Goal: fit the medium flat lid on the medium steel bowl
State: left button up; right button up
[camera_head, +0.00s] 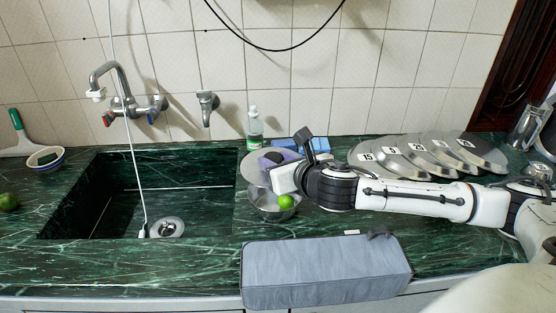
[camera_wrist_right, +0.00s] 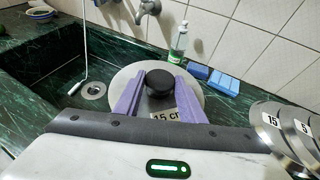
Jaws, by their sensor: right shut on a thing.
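My right gripper (camera_head: 276,157) is shut on the black knob (camera_wrist_right: 159,82) of a flat round steel lid (camera_head: 251,170). Its purple fingers sit on both sides of the knob. The lid carries a "15 cm" label, seen in the right wrist view (camera_wrist_right: 166,116). In the head view the lid appears above and behind a steel bowl (camera_head: 266,209) on the counter. The bowl holds a green round fruit (camera_head: 286,201), and my gripper hides part of its rim. The wrist view does not show the bowl, so the gap to the lid is unclear. My left gripper is out of view.
Several numbered lids (camera_head: 428,154) stand in a row at right. A green bottle (camera_head: 254,127) and blue sponges (camera_head: 319,144) are by the wall. The sink (camera_head: 95,203) is left of the bowl. A grey padded box (camera_head: 325,274) lies at the front edge.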

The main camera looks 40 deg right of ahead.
jog(key=shift+d+f, duration=0.3)
jog(key=shift+d, duration=0.05)
jog(key=shift+f+b, duration=1.1)
jog(key=shift+f, duration=0.05)
notch_tip(320, 180, down, 5)
jog(key=b, duration=0.4)
jog(key=shift+w+f, duration=0.1)
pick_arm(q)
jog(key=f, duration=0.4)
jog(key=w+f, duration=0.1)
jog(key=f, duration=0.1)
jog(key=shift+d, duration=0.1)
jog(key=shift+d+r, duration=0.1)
pick_arm(e)
jog(key=o, duration=1.1)
jog(key=shift+o, duration=0.2)
